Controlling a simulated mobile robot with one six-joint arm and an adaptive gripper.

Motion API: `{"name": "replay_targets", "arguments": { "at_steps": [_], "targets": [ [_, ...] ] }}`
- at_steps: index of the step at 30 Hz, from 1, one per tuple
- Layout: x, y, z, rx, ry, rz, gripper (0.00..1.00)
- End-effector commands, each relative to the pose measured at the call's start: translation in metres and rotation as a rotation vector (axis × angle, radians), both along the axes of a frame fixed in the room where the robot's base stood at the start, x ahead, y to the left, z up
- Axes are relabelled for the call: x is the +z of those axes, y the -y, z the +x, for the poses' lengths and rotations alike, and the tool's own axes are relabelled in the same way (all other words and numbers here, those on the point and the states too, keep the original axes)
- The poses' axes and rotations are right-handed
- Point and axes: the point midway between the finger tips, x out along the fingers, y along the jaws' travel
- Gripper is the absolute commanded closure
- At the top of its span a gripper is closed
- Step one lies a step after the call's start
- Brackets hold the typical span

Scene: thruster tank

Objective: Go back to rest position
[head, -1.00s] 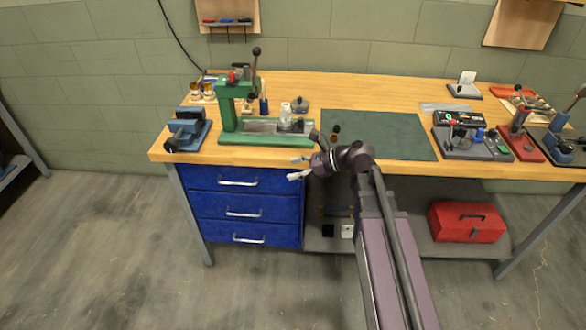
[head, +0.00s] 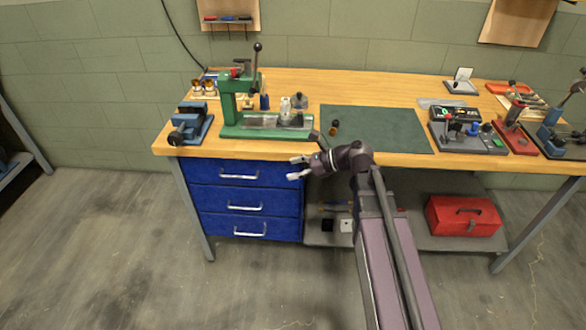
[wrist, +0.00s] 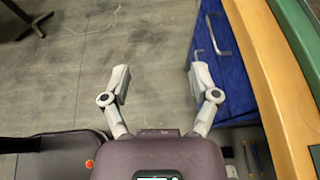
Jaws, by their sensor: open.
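My gripper (head: 297,168) is open and empty. In the head view it hangs just in front of the workbench's front edge, beside the upper blue drawers (head: 244,199), with its fingers pointing left. In the wrist view my gripper (wrist: 160,82) shows both fingers spread apart with only the grey floor (wrist: 150,40) between them. The blue drawers (wrist: 222,70) are to the right of the fingers there, and the bench's wooden edge (wrist: 262,75) is further right.
On the workbench (head: 350,90) stand a green press (head: 232,105), a blue vise (head: 190,123), a green mat (head: 385,130) and a grey test fixture (head: 470,138). A red toolbox (head: 463,215) sits on the lower shelf. The floor left of the drawers is clear.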

Motion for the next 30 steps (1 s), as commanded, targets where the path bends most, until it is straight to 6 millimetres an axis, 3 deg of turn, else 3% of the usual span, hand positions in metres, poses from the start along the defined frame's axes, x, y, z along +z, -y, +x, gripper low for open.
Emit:
{"name": "replay_targets", "arguments": {
  "at_steps": [20,30],
  "targets": [
    [0.0,0.0,-0.001,0.004,0.007,-0.007,0.22],
    [-0.011,0.018,-0.016,0.125,0.212,-0.199,0.22]
  ]
}}
